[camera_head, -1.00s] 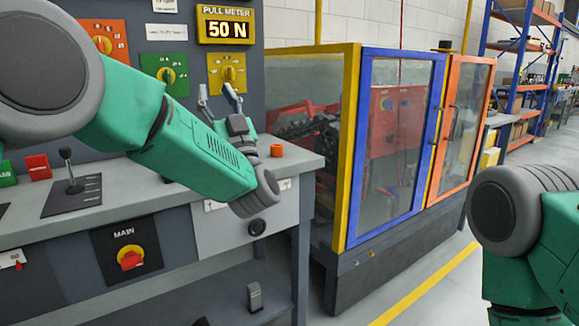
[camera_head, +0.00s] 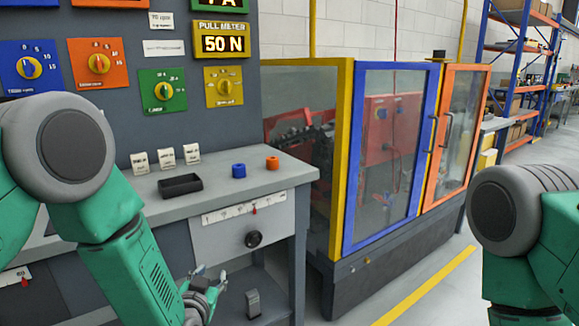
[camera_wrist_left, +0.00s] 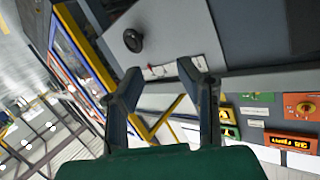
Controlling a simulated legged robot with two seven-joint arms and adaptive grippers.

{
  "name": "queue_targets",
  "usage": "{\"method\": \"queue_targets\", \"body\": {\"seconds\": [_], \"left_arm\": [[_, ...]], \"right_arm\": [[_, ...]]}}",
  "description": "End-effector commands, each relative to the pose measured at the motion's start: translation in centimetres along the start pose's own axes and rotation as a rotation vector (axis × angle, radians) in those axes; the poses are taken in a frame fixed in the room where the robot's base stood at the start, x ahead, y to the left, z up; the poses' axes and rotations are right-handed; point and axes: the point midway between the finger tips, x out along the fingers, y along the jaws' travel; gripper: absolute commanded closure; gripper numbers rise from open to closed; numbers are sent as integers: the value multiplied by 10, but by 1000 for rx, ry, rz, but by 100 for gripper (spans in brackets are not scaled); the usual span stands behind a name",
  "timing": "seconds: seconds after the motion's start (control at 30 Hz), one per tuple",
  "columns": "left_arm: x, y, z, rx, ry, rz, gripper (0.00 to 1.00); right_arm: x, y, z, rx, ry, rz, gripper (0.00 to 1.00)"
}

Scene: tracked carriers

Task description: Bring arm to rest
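My left arm reaches down from the left in the head view, in front of the grey control bench (camera_head: 230,195). Its gripper (camera_head: 211,275) hangs low in front of the bench, below the drawer-like panel with the black knob (camera_head: 253,239). In the left wrist view the two fingers of this gripper (camera_wrist_left: 160,70) stand apart with nothing between them; the bench front shows beyond them. My right arm shows only as links at the right edge of the head view; its gripper is outside the picture.
A glazed machine enclosure (camera_head: 348,160) stands to the right. A grey pedal-like part (camera_head: 253,303) sits below the bench. Floor is clear at the right.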

Motion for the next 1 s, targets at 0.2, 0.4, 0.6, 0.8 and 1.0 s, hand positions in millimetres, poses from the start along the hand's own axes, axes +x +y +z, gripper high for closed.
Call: {"method": "queue_targets", "body": {"seconds": [0.2, 0.4, 0.6, 0.8, 1.0], "left_arm": [[-102, -8, 136, -57, -474, 139, 69], [-227, -21, 215, -114, -892, 189, 69], [-325, -34, 244, -155, -1182, 188, 69], [-358, -41, 250, -171, -1279, 184, 69], [-358, -41, 251, -171, -1279, 184, 69]], "right_arm": [[-22, 0, -1, -1, 0, -1, 60], [-37, 0, -2, -1, 0, -1, 60], [-45, 0, -2, -1, 0, 0, 60], [-47, 0, -3, -1, 0, 0, 60], [-47, 0, -2, -1, 0, 0, 60]]}}
